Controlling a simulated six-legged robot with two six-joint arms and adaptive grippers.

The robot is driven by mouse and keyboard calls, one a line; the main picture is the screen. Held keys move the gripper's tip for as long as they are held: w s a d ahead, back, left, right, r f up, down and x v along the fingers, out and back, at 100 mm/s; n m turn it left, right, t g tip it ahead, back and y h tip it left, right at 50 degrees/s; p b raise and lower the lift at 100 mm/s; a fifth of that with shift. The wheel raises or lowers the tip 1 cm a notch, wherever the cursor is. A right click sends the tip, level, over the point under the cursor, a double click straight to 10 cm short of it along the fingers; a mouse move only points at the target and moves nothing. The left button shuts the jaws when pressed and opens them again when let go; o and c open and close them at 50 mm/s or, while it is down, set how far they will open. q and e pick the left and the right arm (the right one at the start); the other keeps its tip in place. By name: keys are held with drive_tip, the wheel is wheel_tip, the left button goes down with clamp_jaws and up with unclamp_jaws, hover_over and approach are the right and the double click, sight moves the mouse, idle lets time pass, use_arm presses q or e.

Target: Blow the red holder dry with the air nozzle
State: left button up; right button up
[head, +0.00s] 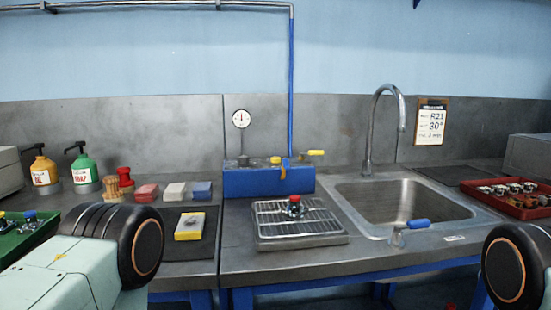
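A small metal holder with a red top (294,206) sits on the wire drying rack (270,228) in the middle of the bench. Whether it is wet is too small to tell. Behind the rack is a blue box (245,182) with yellow fittings, under a blue pipe (291,85) on the wall. A yellow-handled piece (314,153) sticks out at its top right; I cannot tell whether this is the air nozzle. Neither gripper is in view; only round black joints of my arms show at lower left and lower right.
A sink (385,195) with a tall tap (371,120) lies right of the rack, with a blue-handled fitting (415,224) at its front edge. A red tray (510,200) of metal parts is far right. A green tray (22,238), bottles and blocks are left.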

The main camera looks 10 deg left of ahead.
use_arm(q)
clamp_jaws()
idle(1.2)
